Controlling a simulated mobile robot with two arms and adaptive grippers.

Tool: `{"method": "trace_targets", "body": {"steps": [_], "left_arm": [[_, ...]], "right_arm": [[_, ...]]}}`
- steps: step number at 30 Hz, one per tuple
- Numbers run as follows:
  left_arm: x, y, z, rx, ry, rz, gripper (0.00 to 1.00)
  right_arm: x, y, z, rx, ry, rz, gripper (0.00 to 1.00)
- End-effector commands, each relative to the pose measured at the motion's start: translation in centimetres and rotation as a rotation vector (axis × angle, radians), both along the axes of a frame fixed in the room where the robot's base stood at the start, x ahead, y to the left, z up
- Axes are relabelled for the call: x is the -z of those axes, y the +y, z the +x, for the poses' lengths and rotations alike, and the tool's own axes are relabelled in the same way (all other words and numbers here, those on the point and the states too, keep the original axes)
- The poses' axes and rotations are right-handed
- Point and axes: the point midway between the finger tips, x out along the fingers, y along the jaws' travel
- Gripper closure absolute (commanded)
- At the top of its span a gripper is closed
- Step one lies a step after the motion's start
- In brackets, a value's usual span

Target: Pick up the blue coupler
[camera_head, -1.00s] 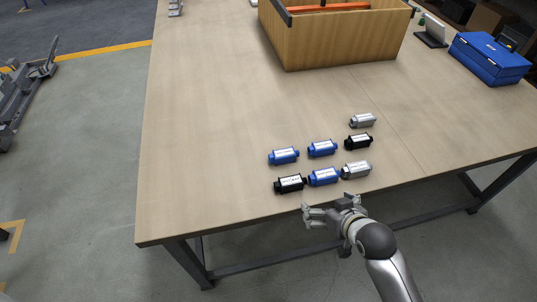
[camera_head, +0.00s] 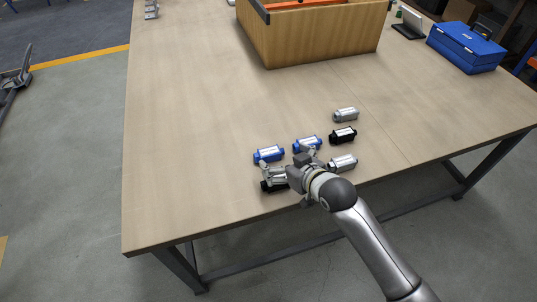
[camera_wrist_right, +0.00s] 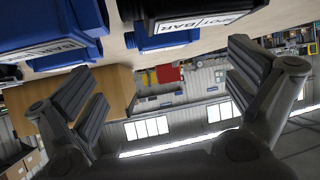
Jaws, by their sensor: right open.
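Blue couplers with white labels lie on the wooden table. One blue coupler (camera_head: 268,154) is at the left of the group and another blue coupler (camera_head: 307,143) is to its right. My right gripper (camera_head: 290,164) is open and low over the front row, hiding the spot between the front black coupler (camera_head: 275,185) and the front silver coupler (camera_head: 342,163). In the right wrist view the open fingers (camera_wrist_right: 165,92) have nothing between them; a large blue coupler (camera_wrist_right: 50,28) is at upper left and another blue one (camera_wrist_right: 165,40) at top centre. My left gripper is not seen.
Behind stand a black coupler (camera_head: 343,135) and a silver coupler (camera_head: 346,115). A wooden crate (camera_head: 315,45) is at the back, with a blue toolbox (camera_head: 466,46) at the back right. The table's left part is clear.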

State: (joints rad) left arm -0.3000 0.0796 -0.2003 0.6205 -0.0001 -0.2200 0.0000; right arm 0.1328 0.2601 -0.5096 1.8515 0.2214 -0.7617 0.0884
Motion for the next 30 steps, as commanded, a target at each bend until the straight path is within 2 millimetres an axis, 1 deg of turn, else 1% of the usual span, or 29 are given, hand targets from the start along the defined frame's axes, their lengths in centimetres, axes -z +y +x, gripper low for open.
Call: {"method": "trace_targets", "body": {"steps": [3,11,17,21,24,30], "left_arm": [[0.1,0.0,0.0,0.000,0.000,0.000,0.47],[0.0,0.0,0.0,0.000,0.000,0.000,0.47],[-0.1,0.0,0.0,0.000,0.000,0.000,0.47],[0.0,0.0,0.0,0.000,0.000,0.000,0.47],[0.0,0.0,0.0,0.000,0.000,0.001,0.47],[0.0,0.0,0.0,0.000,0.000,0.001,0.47]], "right_arm": [[0.5,0.5,0.9,0.000,0.000,0.000,0.00],[1.1,1.2,1.8,-0.001,0.001,0.000,0.00],[2.0,2.7,3.6,0.000,0.002,0.001,0.00],[2.8,3.2,4.6,0.000,0.001,0.000,0.00],[3.0,3.5,5.0,0.000,0.000,0.000,0.00],[3.1,3.5,5.1,0.000,0.000,-0.001,0.00]]}}
